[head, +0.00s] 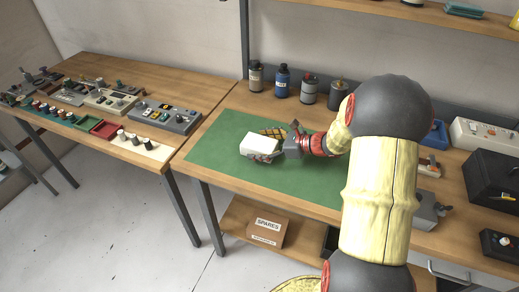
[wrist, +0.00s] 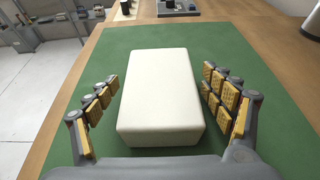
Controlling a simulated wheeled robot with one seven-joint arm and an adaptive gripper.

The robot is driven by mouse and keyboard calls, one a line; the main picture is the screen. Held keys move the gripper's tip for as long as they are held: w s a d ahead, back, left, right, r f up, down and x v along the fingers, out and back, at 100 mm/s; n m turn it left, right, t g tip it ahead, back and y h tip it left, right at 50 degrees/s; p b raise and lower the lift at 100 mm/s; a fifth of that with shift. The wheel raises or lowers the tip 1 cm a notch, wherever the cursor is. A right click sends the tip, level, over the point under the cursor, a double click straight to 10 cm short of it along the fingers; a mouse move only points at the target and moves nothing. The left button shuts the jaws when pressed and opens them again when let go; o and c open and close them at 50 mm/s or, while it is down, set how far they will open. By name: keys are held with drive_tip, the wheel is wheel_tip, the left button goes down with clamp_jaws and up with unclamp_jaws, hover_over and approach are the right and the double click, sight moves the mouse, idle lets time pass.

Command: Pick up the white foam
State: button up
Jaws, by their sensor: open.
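The white foam (head: 259,145) is a pale block lying on the green mat (head: 213,151) on the workbench. In the wrist view the foam (wrist: 159,95) lies lengthwise between the two fingers. My gripper (wrist: 159,100) is open, with one finger on each side of the block. A strip of green mat shows between each finger and the foam, so they look apart. In the head view my gripper (head: 272,144) reaches the foam from the right and hides part of its edge.
Several canisters (head: 282,80) stand along the back of the bench. A second table (head: 150,75) on the left holds control boxes (head: 165,117) and a red tray (head: 104,128). A cardboard box (head: 266,229) sits on the shelf below. The mat around the foam is mostly clear.

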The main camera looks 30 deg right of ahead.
drive_tip(key=shift+c, duration=0.4)
drive_tip(key=c, duration=0.7)
drive_tip(key=shift+r, duration=0.1)
drive_tip(key=shift+c, duration=0.6)
